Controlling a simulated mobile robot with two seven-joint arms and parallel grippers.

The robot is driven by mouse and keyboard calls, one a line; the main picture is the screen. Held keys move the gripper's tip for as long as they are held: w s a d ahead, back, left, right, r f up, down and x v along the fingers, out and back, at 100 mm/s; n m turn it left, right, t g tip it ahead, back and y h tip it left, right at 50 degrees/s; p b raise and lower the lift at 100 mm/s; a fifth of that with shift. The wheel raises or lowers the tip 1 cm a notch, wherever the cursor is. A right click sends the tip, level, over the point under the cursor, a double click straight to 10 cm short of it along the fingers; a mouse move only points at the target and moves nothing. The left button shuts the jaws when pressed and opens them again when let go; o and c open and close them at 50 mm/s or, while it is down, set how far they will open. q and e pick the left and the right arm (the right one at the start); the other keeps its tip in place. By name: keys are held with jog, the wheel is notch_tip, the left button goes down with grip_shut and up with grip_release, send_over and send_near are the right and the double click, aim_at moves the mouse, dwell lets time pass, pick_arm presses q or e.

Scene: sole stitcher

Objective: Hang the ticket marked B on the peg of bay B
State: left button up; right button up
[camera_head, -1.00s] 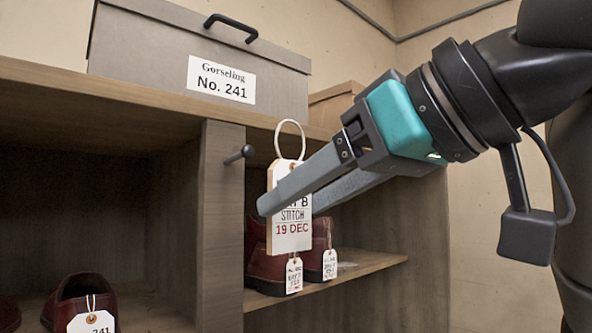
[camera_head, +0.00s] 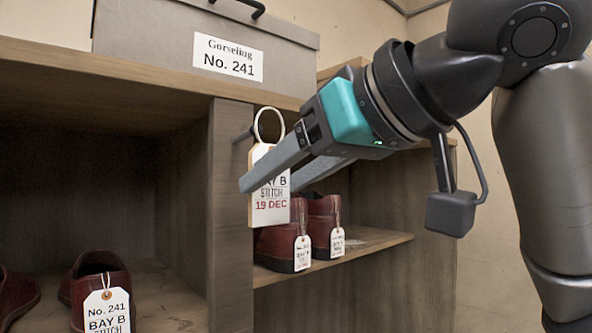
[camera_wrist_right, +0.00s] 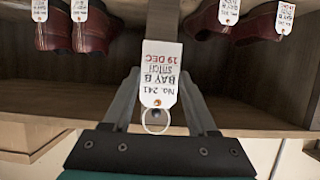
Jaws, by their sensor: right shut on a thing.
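The white ticket (camera_head: 270,205), printed BAY B STITCH 19 DEC, hangs upright with its pale loop (camera_head: 269,108) above it. My right gripper (camera_head: 268,183) is shut on it, one finger crossing its face. The ticket also shows upside down in the right wrist view (camera_wrist_right: 160,72), between the fingers (camera_wrist_right: 160,85). The dark peg (camera_head: 241,135) juts from the upright divider, just left of the loop in the head view. In the wrist view a dark spot shows inside the loop; I cannot tell whether the loop is around the peg. My left gripper is not in view.
The wooden shelf divider (camera_head: 231,240) stands just behind and left of the ticket. Red shoes with tags (camera_head: 277,245) stand on the right shelf, and more shoes (camera_head: 95,285) stand lower left. A grey box (camera_head: 150,40) labelled Gorseling No. 241 sits on top.

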jog(key=shift+r+p+x, duration=0.1)
jog(key=shift+r+x, duration=0.1)
jog(key=shift+x, duration=0.75)
jog(key=shift+r+p+x, duration=0.15)
jog(key=shift+x, duration=0.8)
jog(key=shift+r+p+x, duration=0.1)
jog(key=shift+r+x, duration=0.1)
jog(key=shift+x, duration=0.75)
jog(key=shift+w+a, duration=0.1)
jog(key=shift+w, duration=0.1)
jog(key=o, duration=1.4)
jog(key=shift+c, duration=0.2)
jog(key=b+v, duration=0.3)
jog(key=v, duration=1.2)
jog(key=shift+s, duration=0.2)
jog(key=shift+f, duration=0.1)
